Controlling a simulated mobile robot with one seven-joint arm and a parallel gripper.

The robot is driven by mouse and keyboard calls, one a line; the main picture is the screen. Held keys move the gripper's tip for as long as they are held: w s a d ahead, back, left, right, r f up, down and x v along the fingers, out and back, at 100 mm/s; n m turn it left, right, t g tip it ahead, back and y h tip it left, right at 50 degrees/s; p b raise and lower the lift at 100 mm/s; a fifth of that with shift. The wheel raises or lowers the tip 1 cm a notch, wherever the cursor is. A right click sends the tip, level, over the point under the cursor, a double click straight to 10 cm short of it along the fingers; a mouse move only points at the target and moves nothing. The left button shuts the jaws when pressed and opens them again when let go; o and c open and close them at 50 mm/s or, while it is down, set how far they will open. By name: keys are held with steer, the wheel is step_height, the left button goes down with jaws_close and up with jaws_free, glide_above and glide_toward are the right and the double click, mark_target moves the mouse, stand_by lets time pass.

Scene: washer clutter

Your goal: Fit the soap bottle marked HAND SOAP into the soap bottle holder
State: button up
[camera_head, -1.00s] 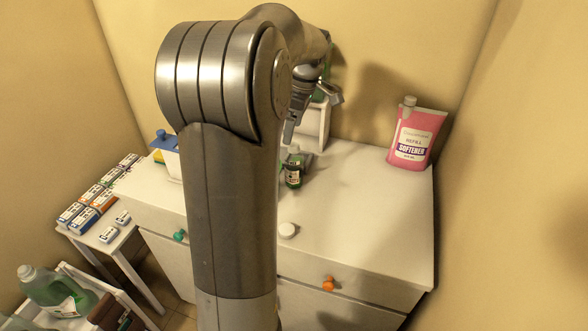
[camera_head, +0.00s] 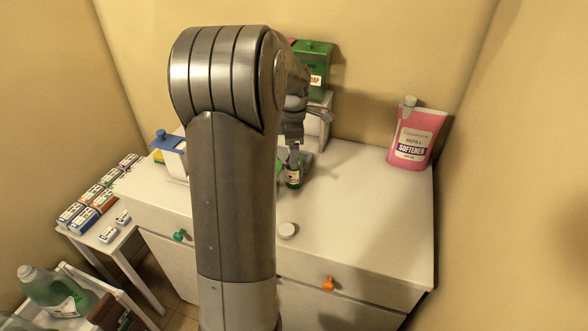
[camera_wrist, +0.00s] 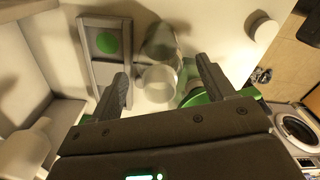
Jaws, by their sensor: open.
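A green bottle (camera_wrist: 203,97) stands close by, partly hidden by the right finger. No HAND SOAP marking is readable. A grey rectangular frame with a green disc (camera_wrist: 107,42) lies left of the clear bottle; it may be the holder, but I cannot be sure.
A green box (camera_head: 312,60) sits high at the back, behind my gripper. A blue-lidded container (camera_head: 167,142) is at left. The cabinet's right side is clear.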

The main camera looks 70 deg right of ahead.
steer(key=shift+f, duration=0.7)
steer(key=shift+c, duration=0.4)
steer(key=c, duration=1.4)
steer(key=shift+r, duration=0.1)
steer(key=shift+c, duration=0.2)
